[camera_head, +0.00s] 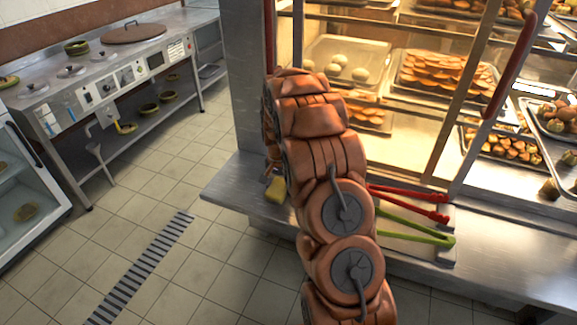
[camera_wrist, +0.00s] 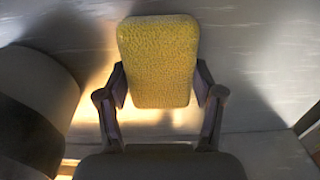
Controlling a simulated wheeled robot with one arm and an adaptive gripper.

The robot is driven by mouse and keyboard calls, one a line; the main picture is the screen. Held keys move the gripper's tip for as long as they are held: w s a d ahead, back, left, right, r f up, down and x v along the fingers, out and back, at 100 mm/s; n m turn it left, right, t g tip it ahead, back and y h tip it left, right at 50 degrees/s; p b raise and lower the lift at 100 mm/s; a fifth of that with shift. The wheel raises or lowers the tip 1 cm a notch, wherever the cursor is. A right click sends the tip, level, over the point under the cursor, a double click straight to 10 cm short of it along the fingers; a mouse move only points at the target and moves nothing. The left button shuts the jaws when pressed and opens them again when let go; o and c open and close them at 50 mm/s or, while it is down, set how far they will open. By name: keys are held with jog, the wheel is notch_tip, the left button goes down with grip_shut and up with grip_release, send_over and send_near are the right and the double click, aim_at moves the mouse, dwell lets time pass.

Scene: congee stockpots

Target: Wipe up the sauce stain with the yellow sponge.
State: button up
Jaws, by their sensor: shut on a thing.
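The yellow sponge (camera_wrist: 157,50) is between the two fingers of my gripper (camera_wrist: 160,85) in the wrist view, which are shut on its sides. Behind it is a grey surface with shadows and a bright patch of light. A small part of the sponge (camera_head: 275,190) shows in the head view, left of my arm, over the steel counter (camera_head: 229,190) in front of the food case. My arm hides the gripper in the head view. I see no sauce stain in either view; my arm covers part of the counter. I cannot tell whether the sponge touches the counter.
Red tongs (camera_head: 410,198) and green tongs (camera_head: 415,228) lie on the counter right of my arm. The lit food case (camera_head: 385,125) with trays stands behind. A rounded dark and grey thing (camera_wrist: 45,85) is at the left of the wrist view.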

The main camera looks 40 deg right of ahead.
jog(key=shift+s+d+r, duration=0.1)
jog(key=shift+s+d, duration=0.1)
jog(key=shift+s, duration=0.1)
jog(key=shift+r+p, duration=0.6)
jog(key=shift+r, duration=3.35)
jog(key=shift+w+a, duration=0.1)
jog(key=shift+a, duration=0.05)
